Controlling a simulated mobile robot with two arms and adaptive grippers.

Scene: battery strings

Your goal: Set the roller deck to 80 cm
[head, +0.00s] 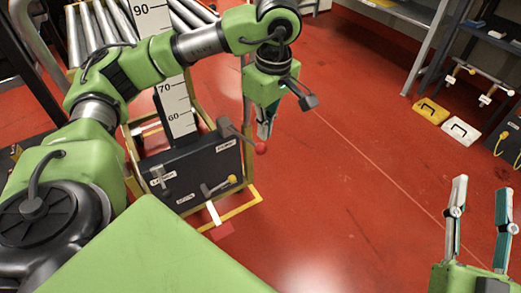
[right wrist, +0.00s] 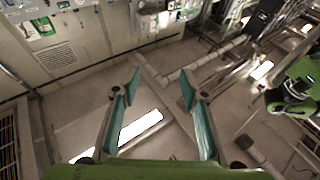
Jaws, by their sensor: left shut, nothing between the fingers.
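The roller deck (head: 88,30) with its metal rollers is at the upper left of the head view. Below it a white height scale (head: 175,105) shows 60 and 70, and 90 higher up; my left arm hides the part between. The dark control panel (head: 190,165) has a lever with a red knob (head: 261,148) on its right and a lever with a yellow knob (head: 231,180) lower down. My left gripper (head: 264,131) is shut and empty, pointing down just above the red knob; contact cannot be told. My right gripper (head: 480,200) is open and empty, also in the right wrist view (right wrist: 158,100).
The red floor (head: 340,190) is clear between the cart and my right gripper. A yellow case (head: 431,111) and a white case (head: 460,131) lie by shelving at the right. Grey cabinets (right wrist: 70,45) stand in the right wrist view.

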